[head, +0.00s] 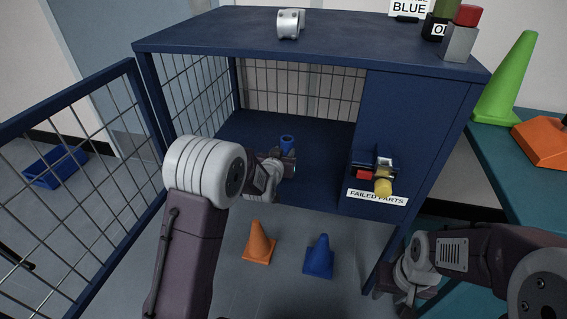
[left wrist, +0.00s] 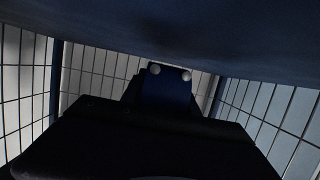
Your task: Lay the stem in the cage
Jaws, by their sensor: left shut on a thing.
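The cage (head: 300,17) is a dark blue metal locker with mesh walls, and its mesh door (head: 75,190) stands open at the left. My left gripper (head: 284,163) reaches inside over the cage floor, shut on the blue stem (head: 287,142). In the left wrist view the stem (left wrist: 167,92) shows as a dark blue block with two pale round bolt heads. I cannot tell whether the stem touches the floor. My right gripper (head: 420,297) is at the lower right, outside the cage; its fingers cannot be made out.
A silver clamp (head: 290,24) and a grey block with a red top (head: 461,34) stand on the cage top. A latch (head: 374,170) sticks out of the front panel. Orange (head: 259,243) and blue (head: 320,257) cones stand below. A teal table (head: 520,170) is at the right.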

